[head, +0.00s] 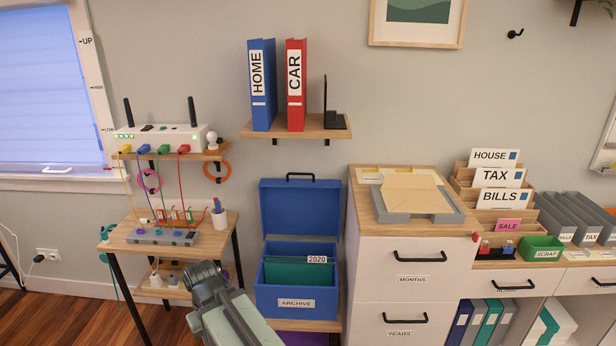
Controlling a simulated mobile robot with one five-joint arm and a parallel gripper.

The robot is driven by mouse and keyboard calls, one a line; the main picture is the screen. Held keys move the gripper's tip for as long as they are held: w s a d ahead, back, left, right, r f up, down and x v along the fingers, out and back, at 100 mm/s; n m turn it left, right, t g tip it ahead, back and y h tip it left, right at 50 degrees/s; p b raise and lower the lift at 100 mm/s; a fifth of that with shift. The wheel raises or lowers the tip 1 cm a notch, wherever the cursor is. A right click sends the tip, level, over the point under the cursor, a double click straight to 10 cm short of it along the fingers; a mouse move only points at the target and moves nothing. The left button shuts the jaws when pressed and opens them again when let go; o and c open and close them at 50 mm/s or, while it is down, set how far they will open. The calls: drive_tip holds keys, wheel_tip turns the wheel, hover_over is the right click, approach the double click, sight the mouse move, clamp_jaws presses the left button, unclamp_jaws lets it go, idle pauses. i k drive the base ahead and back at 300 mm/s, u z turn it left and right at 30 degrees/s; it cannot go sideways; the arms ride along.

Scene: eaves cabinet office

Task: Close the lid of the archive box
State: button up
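The blue archive box (295,302) stands on a low wooden shelf, with an "ARCHIVE" label on its front. Its lid (301,207) stands open and upright at the back, with a black handle (301,176) at its top edge. Green folders (290,274) and a "2020" tab show inside the box. My arm reaches in from the bottom, and its end, my gripper (207,283), is left of the box and apart from it. The fingertips are not clear, so I cannot tell whether it is open or shut.
A small table (128,242) with a power strip stands at left. A cabinet (408,262) with drawers is close on the box's right. A wall shelf (318,128) with two binders hangs above the lid. Wall space between lid and shelf is clear.

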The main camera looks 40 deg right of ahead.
sight(293, 207)
drive_tip(key=u, duration=0.1)
drive_tip(key=i, duration=0.9)
drive_tip(key=z, duration=0.1)
